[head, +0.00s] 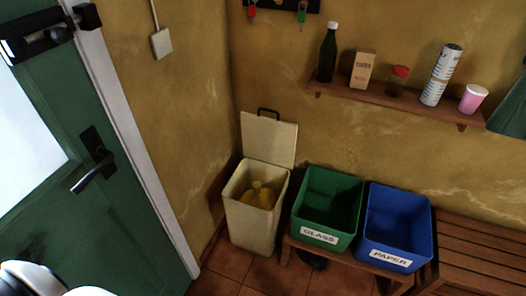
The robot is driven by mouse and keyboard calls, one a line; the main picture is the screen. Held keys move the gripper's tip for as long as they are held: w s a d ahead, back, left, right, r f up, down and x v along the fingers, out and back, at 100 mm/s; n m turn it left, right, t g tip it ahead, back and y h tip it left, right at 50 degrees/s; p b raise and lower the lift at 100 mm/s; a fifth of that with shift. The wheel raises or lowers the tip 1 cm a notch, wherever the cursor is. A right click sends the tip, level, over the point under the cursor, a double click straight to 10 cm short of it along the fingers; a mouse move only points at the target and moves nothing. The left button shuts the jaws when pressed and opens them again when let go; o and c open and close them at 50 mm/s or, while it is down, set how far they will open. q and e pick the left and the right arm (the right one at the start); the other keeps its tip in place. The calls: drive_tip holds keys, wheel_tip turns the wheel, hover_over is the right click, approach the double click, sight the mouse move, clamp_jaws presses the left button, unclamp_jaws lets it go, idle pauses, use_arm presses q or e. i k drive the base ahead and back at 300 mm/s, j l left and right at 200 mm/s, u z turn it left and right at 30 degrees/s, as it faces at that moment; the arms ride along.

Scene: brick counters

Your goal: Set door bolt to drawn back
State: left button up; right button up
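The black door bolt (38,40) is mounted near the top of the green door (125,215), at the upper left of the head view. A black catch piece (88,16) sits beside it on the white door frame. The bolt's dark parts run close up to this catch, but I cannot clearly tell how far its rod reaches into it. A white and dark part of my own arm shows at the lower left corner, below the bolt and apart from it. No gripper fingers are in view.
A black lever handle (95,170) sticks out from the door below the bolt. A cream bin (252,225) with its lid up, a green glass bin (326,210) and a blue paper bin (394,225) stand to the right. A wall shelf (400,103) holds several items.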

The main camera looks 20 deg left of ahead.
sight(58, 33)
drive_tip(key=u, duration=1.75)
